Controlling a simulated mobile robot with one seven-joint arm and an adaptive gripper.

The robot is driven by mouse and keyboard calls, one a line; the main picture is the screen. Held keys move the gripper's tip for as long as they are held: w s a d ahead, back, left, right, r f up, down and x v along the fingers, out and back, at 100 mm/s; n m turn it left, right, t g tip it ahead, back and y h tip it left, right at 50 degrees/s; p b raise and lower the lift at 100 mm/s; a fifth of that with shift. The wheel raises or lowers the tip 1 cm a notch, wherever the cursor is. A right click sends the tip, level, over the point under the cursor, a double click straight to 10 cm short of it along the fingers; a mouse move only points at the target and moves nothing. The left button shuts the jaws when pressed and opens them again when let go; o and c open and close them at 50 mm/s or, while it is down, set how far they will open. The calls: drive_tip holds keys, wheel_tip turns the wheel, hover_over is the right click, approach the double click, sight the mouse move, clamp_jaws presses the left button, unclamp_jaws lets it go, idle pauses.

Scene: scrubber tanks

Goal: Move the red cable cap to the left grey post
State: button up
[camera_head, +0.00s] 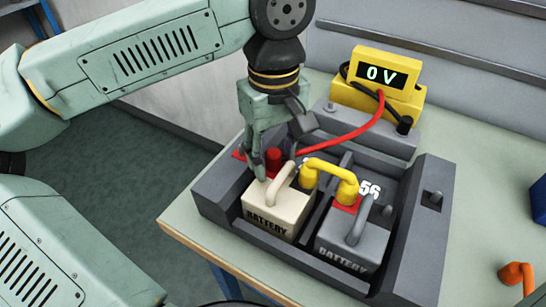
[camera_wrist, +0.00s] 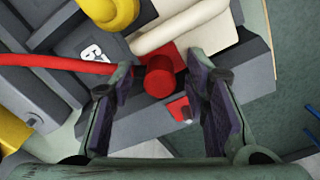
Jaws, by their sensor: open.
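The red cable cap (camera_head: 273,160) is a short red cylinder at the tray's back left, behind the cream battery (camera_head: 277,208). A red cable runs from it toward the yellow meter. My gripper (camera_head: 276,157) points down over the cap, open. In the wrist view, the cap (camera_wrist: 160,77) lies between the open fingertips (camera_wrist: 160,82), with a gap on each side. A red patch with a small grey stub (camera_wrist: 181,110) is beside the cap. A small grey post (camera_head: 330,106) stands at the left of the meter's ledge; I cannot tell which post is the task's.
A yellow bridge cable (camera_head: 329,166) joins the cream battery and the grey battery (camera_head: 352,236) in the dark grey tray (camera_head: 425,240). The yellow meter (camera_head: 381,75) reads 0 V. A black knob (camera_head: 404,125) is on its ledge.

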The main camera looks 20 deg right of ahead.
sight(273, 152)
drive_tip(key=shift+c, duration=0.6)
clamp_jaws()
drive_tip(key=shift+r, duration=0.1)
idle(0.4)
drive_tip(key=shift+r+p, duration=2.05)
drive_tip(key=shift+r, duration=0.85)
